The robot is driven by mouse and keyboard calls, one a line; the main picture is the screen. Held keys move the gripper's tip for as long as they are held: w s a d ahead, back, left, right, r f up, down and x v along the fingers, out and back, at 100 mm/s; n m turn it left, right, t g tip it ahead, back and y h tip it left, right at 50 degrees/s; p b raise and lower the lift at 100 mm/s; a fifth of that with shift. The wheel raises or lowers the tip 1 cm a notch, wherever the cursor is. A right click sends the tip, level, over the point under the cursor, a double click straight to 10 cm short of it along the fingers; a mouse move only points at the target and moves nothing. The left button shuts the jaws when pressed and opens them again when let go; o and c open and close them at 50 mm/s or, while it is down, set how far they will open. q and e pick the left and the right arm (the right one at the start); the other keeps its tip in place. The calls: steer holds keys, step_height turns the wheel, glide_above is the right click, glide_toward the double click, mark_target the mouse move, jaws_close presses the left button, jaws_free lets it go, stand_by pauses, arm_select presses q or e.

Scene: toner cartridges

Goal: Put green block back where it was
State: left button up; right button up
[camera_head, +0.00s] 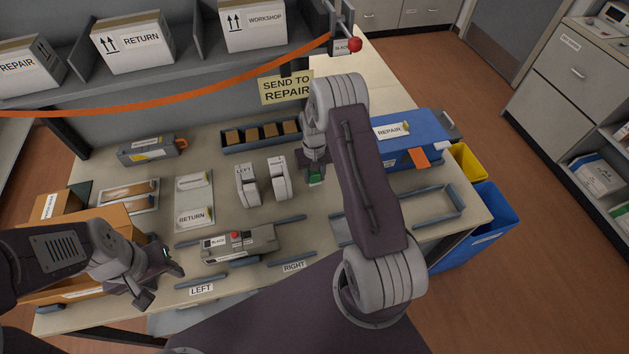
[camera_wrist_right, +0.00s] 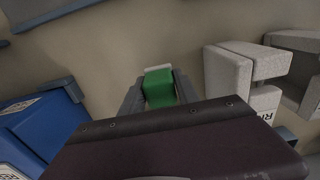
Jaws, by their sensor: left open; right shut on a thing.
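The green block (camera_head: 315,178) is small and sits low between the fingers of my right gripper (camera_head: 313,168), just right of the white stands. In the right wrist view the green block (camera_wrist_right: 159,88) shows a pale top end, and the right gripper (camera_wrist_right: 158,95) is shut on it with one finger on each side. I cannot tell whether the block touches the table. My left gripper (camera_head: 156,281) is open and empty at the table's front left, near a cardboard box.
Two white stands (camera_head: 278,178) are close left of the right gripper. A blue repair box (camera_head: 412,138) stands to its right. A cartridge (camera_head: 240,244) lies between low rails at the front. A tray of brown blocks (camera_head: 229,150) is behind. A red-tipped rod (camera_head: 354,45) is above.

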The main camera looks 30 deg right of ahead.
mark_target(314, 182)
step_height(314, 182, down, 4)
steer(key=shift+r+p, duration=0.2)
steer(key=shift+p, duration=0.3)
steer(key=shift+f, duration=0.3)
steer(key=o, duration=1.2)
